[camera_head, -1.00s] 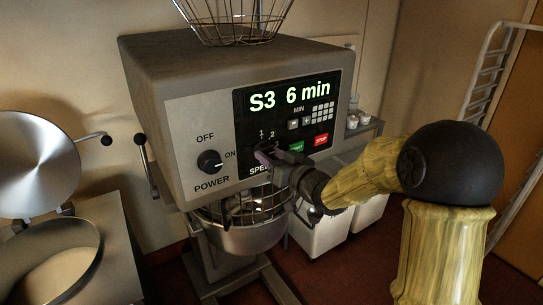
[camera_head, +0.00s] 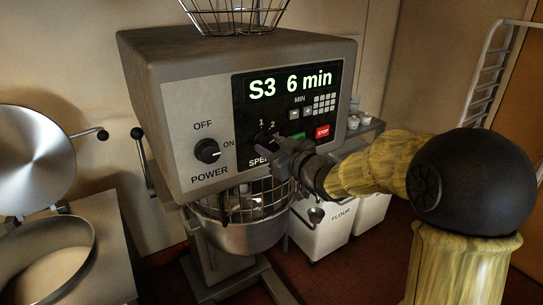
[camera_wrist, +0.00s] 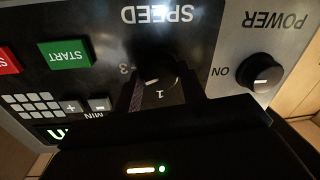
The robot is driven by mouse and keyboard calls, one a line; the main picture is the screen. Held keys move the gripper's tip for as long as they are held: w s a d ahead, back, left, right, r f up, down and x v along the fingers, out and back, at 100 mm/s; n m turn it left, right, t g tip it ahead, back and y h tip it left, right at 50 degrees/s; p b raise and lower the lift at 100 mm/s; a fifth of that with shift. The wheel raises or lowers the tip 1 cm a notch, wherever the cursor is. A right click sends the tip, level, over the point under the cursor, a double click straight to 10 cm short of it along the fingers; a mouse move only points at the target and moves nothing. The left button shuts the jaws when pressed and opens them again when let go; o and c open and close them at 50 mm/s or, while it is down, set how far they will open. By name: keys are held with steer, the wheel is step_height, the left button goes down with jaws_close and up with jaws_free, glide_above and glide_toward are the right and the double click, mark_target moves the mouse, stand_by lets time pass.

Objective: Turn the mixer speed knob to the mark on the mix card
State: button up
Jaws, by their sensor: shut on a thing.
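The mixer's speed knob (camera_wrist: 158,72) is dark and round, on the black panel under the word SPEED, which appears upside down in the wrist view. My gripper (camera_wrist: 163,88) is shut on it, with one finger on each side. A short white mark shows on the knob, near the 1; a 3 stands to the left, and I cannot tell the exact setting. In the head view my gripper (camera_head: 268,146) reaches the panel from the right and covers most of the knob; 1 and 2 show above it. The mixer display (camera_head: 290,83) reads S3 6 min. I cannot make out a mix card.
The power knob (camera_head: 208,151) is left of the speed dial. The green START button (camera_wrist: 66,54) and red STOP button (camera_head: 323,132) are to its right in the head view. The wire guard and bowl (camera_head: 245,235) are below. A flour bin (camera_head: 322,236) stands behind.

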steer(key=n+b, duration=0.4)
steer(key=shift+n, duration=0.3)
stand_by(0.4)
steer(key=o, duration=1)
steer(key=shift+c, duration=0.2)
steer(key=shift+s+r, duration=0.1)
steer(key=shift+s, duration=0.05)
steer(key=b+v, duration=0.2)
steer(key=v, duration=1.5)
steer(key=shift+r+b, duration=0.15)
steer(key=shift+b, duration=0.2)
steer(key=shift+s, duration=0.1)
